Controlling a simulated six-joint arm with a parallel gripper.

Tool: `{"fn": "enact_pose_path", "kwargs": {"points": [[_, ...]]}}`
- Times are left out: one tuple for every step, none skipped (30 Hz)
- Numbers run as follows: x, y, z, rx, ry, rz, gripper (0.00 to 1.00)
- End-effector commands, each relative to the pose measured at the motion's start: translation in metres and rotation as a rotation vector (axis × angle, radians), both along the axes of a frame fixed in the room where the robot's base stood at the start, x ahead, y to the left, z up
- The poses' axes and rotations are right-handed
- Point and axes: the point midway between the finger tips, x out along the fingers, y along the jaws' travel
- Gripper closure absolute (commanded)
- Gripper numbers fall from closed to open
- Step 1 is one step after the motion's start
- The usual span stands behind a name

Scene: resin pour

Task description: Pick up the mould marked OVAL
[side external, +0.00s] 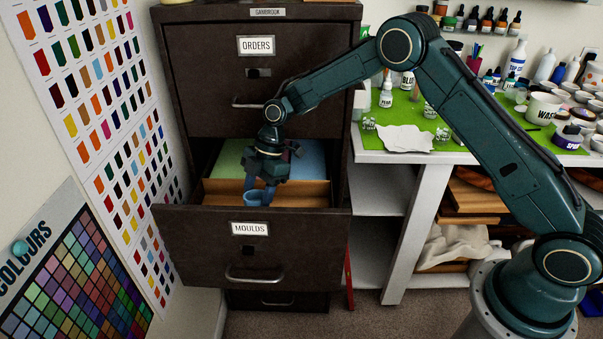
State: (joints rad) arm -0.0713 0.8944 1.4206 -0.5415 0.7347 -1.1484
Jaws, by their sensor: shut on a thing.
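My gripper (262,187) points down into the open drawer labelled MOULDS (190,235) of the dark filing cabinet. It is shut on a small blue cup-shaped mould (254,198), which sits at the fingertips above the front part of the drawer. No OVAL mark can be read on the mould from here. I cannot tell whether the mould touches the drawer floor.
Inside the drawer are a wooden divider (305,187) and green and blue sheets (232,157) behind it. The ORDERS drawer (200,60) above is shut. A white bench (440,157) with a green mat, bottles and pots stands to the right.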

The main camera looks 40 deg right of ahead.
Motion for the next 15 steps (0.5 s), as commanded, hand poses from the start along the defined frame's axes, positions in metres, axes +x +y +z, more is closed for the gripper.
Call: {"fn": "enact_pose_path", "kwargs": {"points": [[0.001,0.000,0.013,0.000,-0.006,0.000,0.75],[0.001,0.000,0.020,0.000,-0.005,0.000,0.75],[0.001,0.000,0.029,0.000,-0.005,0.000,0.75],[0.001,0.000,0.035,0.001,-0.005,0.000,0.75],[0.001,0.000,0.042,0.000,-0.004,-0.001,0.75],[0.001,0.000,0.050,0.001,-0.005,0.000,0.75],[0.001,0.000,0.056,0.000,-0.004,0.000,0.75],[0.001,0.000,0.062,0.000,-0.005,-0.001,0.75],[0.001,0.000,0.069,0.000,-0.005,0.000,0.75],[0.001,0.000,0.074,0.001,-0.003,0.000,0.75],[0.001,0.000,0.078,0.000,-0.004,-0.001,0.75],[0.001,-0.001,0.085,0.000,-0.004,-0.001,0.75],[0.001,-0.001,0.089,0.000,-0.003,0.000,0.75],[0.001,0.000,0.092,0.001,-0.003,0.000,0.75],[0.001,0.000,0.097,0.001,-0.003,0.000,0.75]]}}
